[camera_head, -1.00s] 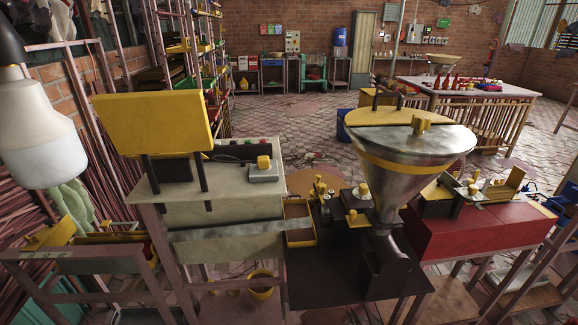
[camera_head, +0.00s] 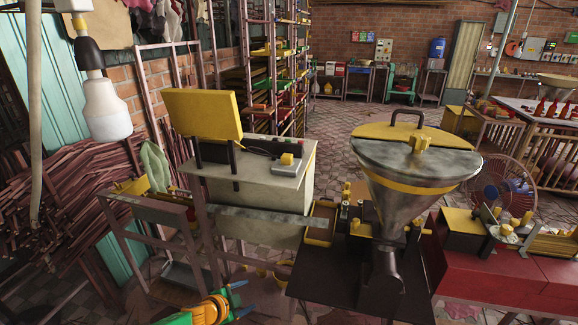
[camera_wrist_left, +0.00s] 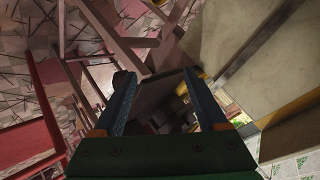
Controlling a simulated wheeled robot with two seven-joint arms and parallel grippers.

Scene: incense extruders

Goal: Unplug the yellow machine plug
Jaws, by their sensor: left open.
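A small yellow block (camera_head: 287,159), which looks like a plug, sits on a light grey box (camera_head: 286,168) on the pale bench top, with a dark cable beside it. I cannot tell how it is seated. The extruder (camera_head: 415,165) with its metal cone and yellow lid stands to its right. My left gripper (camera_head: 240,299) is low at the bottom edge of the head view, in front of and well below the bench. In the left wrist view, its two fingers (camera_wrist_left: 162,100) are apart with nothing held between them. The plug is not recognisable there. My right gripper is not in view.
A hanging lamp (camera_head: 106,112) is at the left. A dark table (camera_head: 340,290) and a red bench (camera_head: 500,275) stand at the front right. Wooden frame legs (camera_wrist_left: 125,40) are near my left gripper.

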